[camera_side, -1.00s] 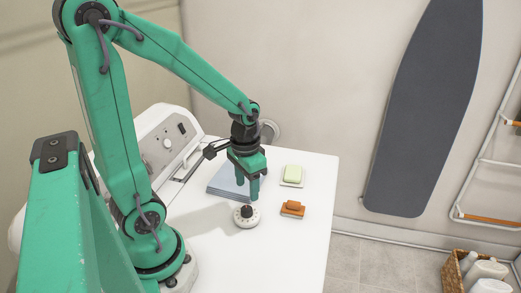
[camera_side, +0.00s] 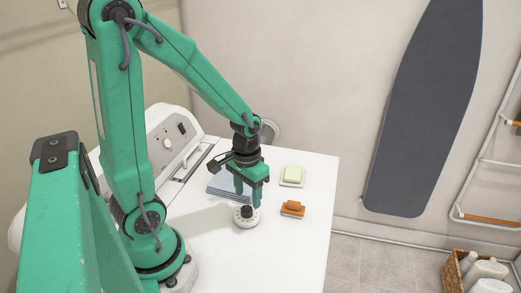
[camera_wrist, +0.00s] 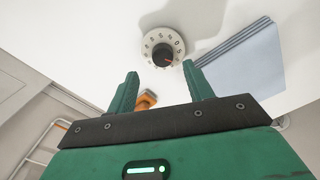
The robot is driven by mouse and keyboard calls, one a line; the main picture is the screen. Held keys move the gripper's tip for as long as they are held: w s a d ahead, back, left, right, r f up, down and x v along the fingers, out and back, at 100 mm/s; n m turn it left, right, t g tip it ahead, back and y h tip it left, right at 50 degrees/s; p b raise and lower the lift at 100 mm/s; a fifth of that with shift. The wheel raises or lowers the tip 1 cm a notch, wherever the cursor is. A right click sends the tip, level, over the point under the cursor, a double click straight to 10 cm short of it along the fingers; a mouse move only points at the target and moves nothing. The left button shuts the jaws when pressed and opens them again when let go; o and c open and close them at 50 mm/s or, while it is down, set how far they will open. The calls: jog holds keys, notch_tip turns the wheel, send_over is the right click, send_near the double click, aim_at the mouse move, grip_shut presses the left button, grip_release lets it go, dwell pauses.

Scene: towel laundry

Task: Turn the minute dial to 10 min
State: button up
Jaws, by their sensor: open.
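The minute dial (camera_side: 246,221) sits on the white top, a pale round base with a dark knob in its middle. In the wrist view the dial (camera_wrist: 149,40) shows a ring of dark marks too small to read surely, and a small orange-red mark on the knob's lower right. My gripper (camera_side: 248,198) points down just above the dial, its two fingers apart with nothing between them. In the wrist view my gripper (camera_wrist: 160,69) has its fingertips below the dial in the picture, one to each side. I cannot tell whether a finger touches it.
A stack of folded blue towels (camera_side: 222,194) lies behind the dial, near my gripper. A control panel (camera_side: 168,136) rises at the back left. The front of the top is clear.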

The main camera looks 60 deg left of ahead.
aim_at(247, 209)
jog(key=shift+a+f, duration=0.1)
jog(key=shift+f, duration=2.25)
jog(key=c, duration=1)
jog(key=shift+m, duration=0.3)
jog(key=o, duration=1)
jog(key=shift+r, duration=0.15)
